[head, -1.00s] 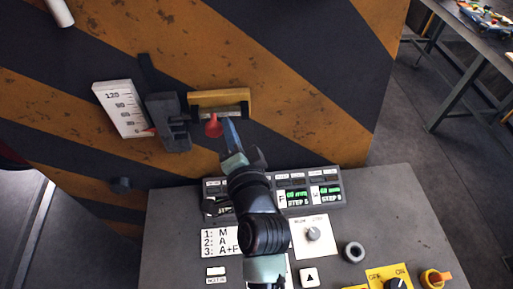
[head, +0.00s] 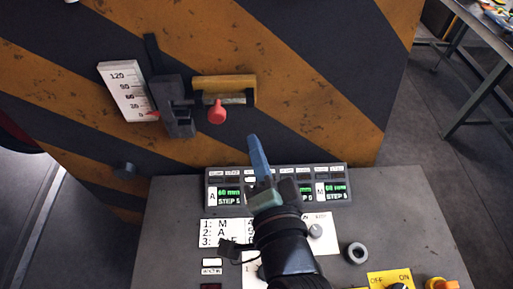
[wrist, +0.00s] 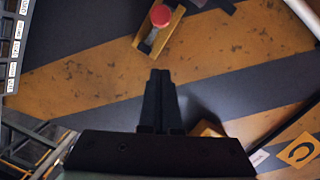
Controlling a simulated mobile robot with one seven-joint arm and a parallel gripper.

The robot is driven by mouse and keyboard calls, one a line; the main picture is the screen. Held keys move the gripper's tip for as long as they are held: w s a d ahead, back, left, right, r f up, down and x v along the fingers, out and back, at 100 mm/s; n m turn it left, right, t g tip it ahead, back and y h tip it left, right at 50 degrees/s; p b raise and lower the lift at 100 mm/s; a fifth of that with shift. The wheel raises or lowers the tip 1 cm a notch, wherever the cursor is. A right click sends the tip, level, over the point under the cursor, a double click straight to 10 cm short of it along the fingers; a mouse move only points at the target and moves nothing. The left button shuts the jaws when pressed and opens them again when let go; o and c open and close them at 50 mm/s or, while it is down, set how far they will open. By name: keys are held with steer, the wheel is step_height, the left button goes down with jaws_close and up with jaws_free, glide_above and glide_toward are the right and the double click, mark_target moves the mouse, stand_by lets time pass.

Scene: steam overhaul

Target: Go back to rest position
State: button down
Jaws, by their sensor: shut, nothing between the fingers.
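My gripper (head: 256,150) is over the back part of the grey console (head: 400,215), in front of the display row, with its blue fingers pointing up toward the striped panel. In the wrist view my gripper (wrist: 160,85) shows its two dark fingers together with nothing between them. The red knob (head: 216,113) sits on the striped panel below a yellow block (head: 225,88), apart from my fingers. The red knob also shows in the wrist view (wrist: 160,15).
A white scale (head: 127,90) and a dark latch-like part (head: 172,105) are left of the knob. The console carries displays (head: 228,194), a grey dial (head: 315,230), a black ring (head: 357,253) and a yellow OFF/ON switch plate (head: 390,279). A table (head: 480,50) stands at the far right.

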steer(key=shift+d, duration=0.2)
steer(key=w+r+n+t, duration=0.3)
steer(key=r+n+t, duration=0.25)
steer(key=r, duration=1.35)
steer(key=s+r+n+t+h, duration=0.1)
steer(key=s+r+n+t, duration=0.1)
steer(key=r, duration=0.8)
steer(key=s+a+r+n+t+h, duration=0.1)
steer(key=s+r, duration=0.4)
steer(key=r, duration=0.6)
steer(key=shift+a+r+n+t+h+b, duration=0.2)
steer(key=shift+n+t+h+b, duration=0.3)
steer(key=shift+n+t, duration=0.65)
steer(key=shift+s, duration=0.1)
